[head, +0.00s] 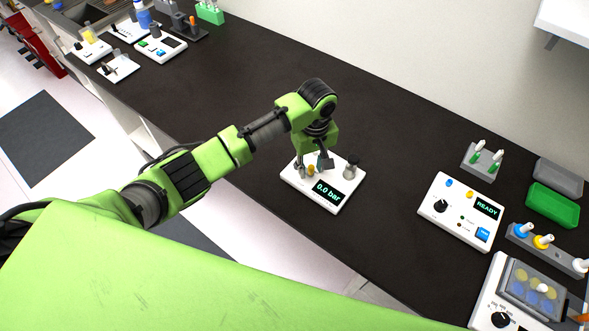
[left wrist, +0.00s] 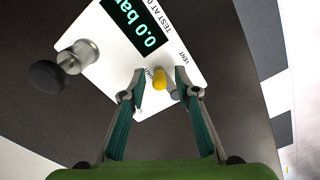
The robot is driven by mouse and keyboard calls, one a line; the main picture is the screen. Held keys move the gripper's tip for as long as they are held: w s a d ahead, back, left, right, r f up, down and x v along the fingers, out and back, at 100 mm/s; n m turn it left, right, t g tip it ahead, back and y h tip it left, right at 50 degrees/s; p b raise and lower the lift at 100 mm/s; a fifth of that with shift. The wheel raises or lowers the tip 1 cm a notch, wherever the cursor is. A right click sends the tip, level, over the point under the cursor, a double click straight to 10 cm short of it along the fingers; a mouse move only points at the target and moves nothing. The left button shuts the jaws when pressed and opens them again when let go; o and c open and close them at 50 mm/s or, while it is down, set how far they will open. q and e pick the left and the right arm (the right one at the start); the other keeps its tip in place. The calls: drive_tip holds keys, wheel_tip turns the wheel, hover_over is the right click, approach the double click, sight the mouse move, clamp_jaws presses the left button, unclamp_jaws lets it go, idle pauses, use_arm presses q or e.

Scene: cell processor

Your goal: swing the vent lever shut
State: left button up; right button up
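The white pressure unit (head: 335,201) stands on the dark bench, its display reading 0.0 bar. It also shows in the left wrist view (left wrist: 112,68), with the word VENT printed near one edge. The vent lever's yellow tip (left wrist: 159,80) shows there, and in the head view (head: 310,171). My left gripper (head: 313,164) points down over the unit. In the left wrist view its fingers (left wrist: 159,76) are apart, one on each side of the yellow tip. Contact cannot be told. The lever's base is partly hidden. My right gripper is not in view.
A dark-capped metal knob (left wrist: 48,76) rises from the same unit beside the left finger. A white READY unit (head: 460,211), a grey tube rack (head: 478,166) and a green tray (head: 552,205) stand to the right. The bench is clear behind the pressure unit.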

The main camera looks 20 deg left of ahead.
sight(311, 167)
use_arm(q)
drive_tip(key=shift+r, duration=3)
